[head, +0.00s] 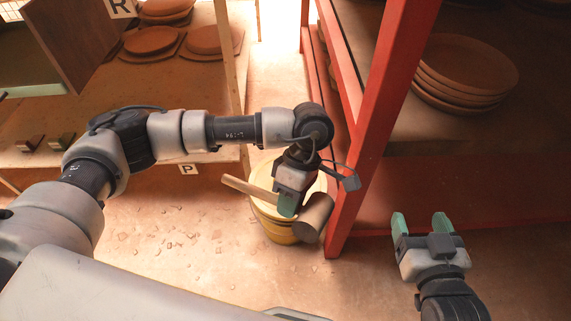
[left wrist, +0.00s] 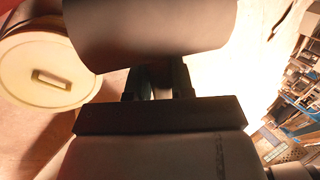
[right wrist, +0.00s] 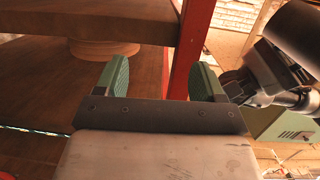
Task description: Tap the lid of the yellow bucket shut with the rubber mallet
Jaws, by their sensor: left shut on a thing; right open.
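The yellow bucket (head: 277,232) stands on the floor beside the red post, with its pale lid (head: 262,203) on top. In the left wrist view the round lid (left wrist: 35,85) with its slot-shaped handle shows at the left; I cannot tell whether it is fully seated. My left gripper (head: 287,204) is shut on the rubber mallet, gripping it near the head. The mallet's cylindrical head (head: 314,217) is over the bucket's right side, and its wooden handle (head: 246,188) points left. The dark mallet head (left wrist: 150,30) fills the top of the left wrist view. My right gripper (head: 422,225) is open and empty.
A red rack post (head: 372,125) rises right beside the bucket. Stacked clay plates (head: 462,72) sit on the rack shelf at right. A wooden shelf with clay plates (head: 150,40) stands at back left. Floor left of the bucket is clear apart from small crumbs.

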